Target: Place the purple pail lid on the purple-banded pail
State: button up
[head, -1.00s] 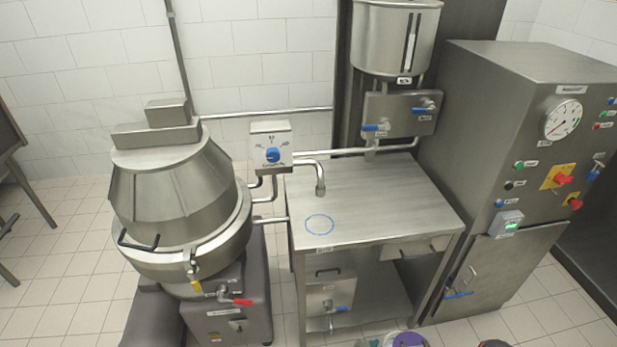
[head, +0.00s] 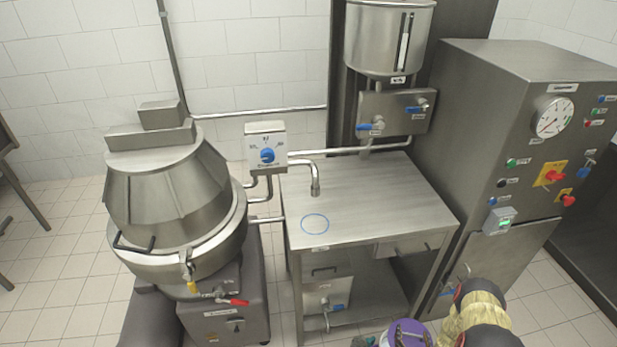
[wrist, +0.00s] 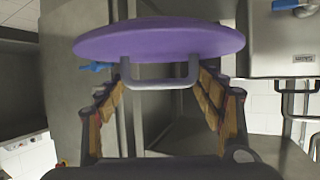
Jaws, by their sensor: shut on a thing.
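The purple lid (wrist: 160,40) is close in front of my gripper in the wrist view, a round disc with a grey loop handle (wrist: 160,82). My gripper (wrist: 161,78) is shut on the lid, with the handle between its two fingers. Purple also shows at the bottom edge of the head view (head: 408,333), partly cut off; I take it to be the lid. I cannot make out the purple-banded pail for certain in either view.
A steel table (head: 375,200) with a blue ring mark (head: 315,223) has a clear top. A mixing kettle (head: 180,210) stands to its left, a control cabinet (head: 530,120) to its right. A filler hopper (head: 388,40) is behind.

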jog(key=w+a+r+n+y, duration=0.1)
jog(key=a+r, duration=0.6)
jog(key=r, duration=0.4)
jog(key=a+r+n+y+p, duration=0.1)
jog(key=a+r, duration=0.6)
jog(key=r, duration=0.4)
jog(key=w+a+r+n+y, duration=0.1)
jog(key=a+r, duration=0.7)
jog(key=r, duration=0.3)
jog(key=shift+w+r+p, duration=0.2)
jog(key=shift+w+p, duration=0.1)
jog(key=shift+a+f+t, duration=0.1)
jog(key=shift+t, duration=0.2)
